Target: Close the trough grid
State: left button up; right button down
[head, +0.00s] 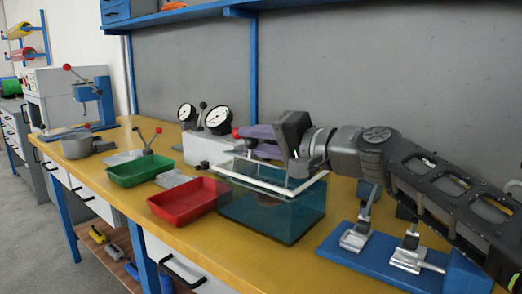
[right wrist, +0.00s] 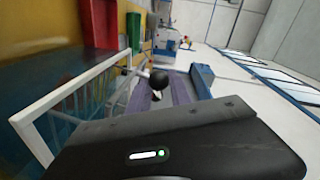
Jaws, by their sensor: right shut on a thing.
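The trough (head: 268,213) is a clear blue-green tank on the bench, in the middle of the head view. Its white-framed grid (head: 302,186) lies at the top of the trough, close to level; I cannot tell whether it rests fully on the rim. The grid also shows at the left of the right wrist view (right wrist: 72,94). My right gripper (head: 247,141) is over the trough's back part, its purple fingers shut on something. A dark round knob (right wrist: 159,79) shows by the fingers in the right wrist view; what they grip is mostly hidden. My left gripper is out of view.
A red tray (head: 188,201) stands close left of the trough, with a green tray (head: 140,170) beyond. A white box with gauges (head: 205,150) stands behind. A blue plate with metal clamps (head: 385,254) is to the right. The bench's front edge is fairly clear.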

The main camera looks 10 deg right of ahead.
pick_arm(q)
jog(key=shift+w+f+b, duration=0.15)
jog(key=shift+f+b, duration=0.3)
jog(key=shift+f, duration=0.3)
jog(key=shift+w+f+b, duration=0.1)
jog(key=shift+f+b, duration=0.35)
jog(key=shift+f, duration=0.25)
pick_arm(e)
jog(key=shift+s+a+f+n, duration=0.35)
jog(key=shift+a+f+n, duration=0.15)
jog(key=shift+f+n, duration=0.25)
jog(key=c, duration=1.1)
grip_release()
jog(key=shift+d, duration=0.2)
jog(key=shift+s+d, duration=0.25)
jog(key=shift+s, duration=0.05)
jog(key=v, duration=0.6)
jog(key=shift+s+d, duration=0.15)
jog(key=shift+s, duration=0.2)
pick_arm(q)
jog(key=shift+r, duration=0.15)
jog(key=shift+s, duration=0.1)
